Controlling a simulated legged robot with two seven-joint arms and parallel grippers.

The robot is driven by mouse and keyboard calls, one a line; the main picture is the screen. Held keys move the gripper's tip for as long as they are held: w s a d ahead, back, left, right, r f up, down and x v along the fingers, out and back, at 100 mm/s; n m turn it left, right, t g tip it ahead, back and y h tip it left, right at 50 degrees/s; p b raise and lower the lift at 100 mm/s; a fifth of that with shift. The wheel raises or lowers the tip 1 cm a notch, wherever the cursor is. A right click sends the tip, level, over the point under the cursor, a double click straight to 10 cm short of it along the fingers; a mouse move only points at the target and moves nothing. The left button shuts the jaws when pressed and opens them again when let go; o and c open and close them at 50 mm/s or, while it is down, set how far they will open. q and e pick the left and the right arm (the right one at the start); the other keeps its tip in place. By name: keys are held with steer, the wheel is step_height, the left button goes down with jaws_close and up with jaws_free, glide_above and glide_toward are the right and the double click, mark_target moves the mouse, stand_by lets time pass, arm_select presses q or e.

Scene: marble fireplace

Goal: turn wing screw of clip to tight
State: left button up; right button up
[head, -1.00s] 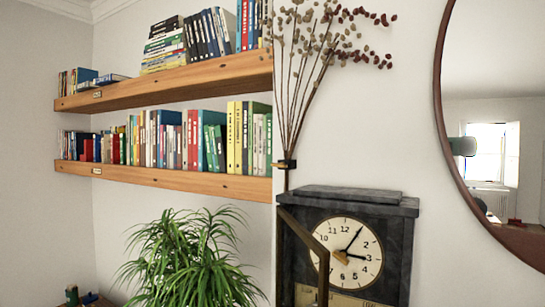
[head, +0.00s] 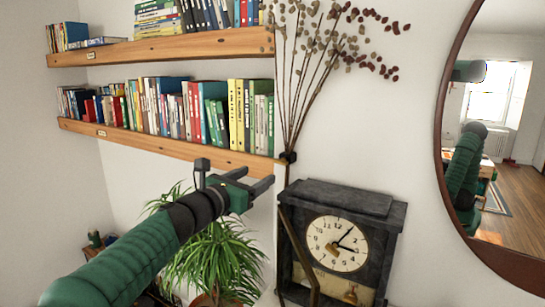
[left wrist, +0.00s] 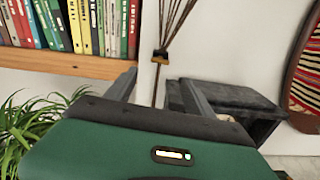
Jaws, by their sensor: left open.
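A small dark clip (head: 288,157) sits around the bundle of dried stems (head: 300,110), just right of the lower shelf's end. In the left wrist view the clip (left wrist: 160,53) shows near the top centre, with a small brass-coloured part (left wrist: 160,61) that may be its wing screw. Its wings and setting are too small to tell. My left gripper (head: 260,178) is open and empty, left of and slightly below the clip, apart from it. In the left wrist view its two fingers (left wrist: 163,87) point towards the clip, which lies beyond and between them. My right gripper is not in view.
A black mantel clock (head: 345,225) stands below and right of the clip. Wooden bookshelves (head: 170,145) end close to the gripper. A leafy plant (head: 215,260) is beneath my left arm. A round mirror (head: 440,130) hangs at right. The wall between stems and mirror is bare.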

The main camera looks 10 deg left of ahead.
mark_target(278, 162)
arm_select(q)
steer(key=p+x, duration=0.5)
steer(key=x, duration=0.5)
steer(key=shift+r+p, duration=0.2)
steer(key=shift+p, duration=0.1)
steer(key=shift+w+d+f, duration=0.15)
steer(key=shift+w+f, duration=0.05)
steer(key=shift+w, duration=0.2)
steer(key=shift+s, duration=0.1)
jaws_close()
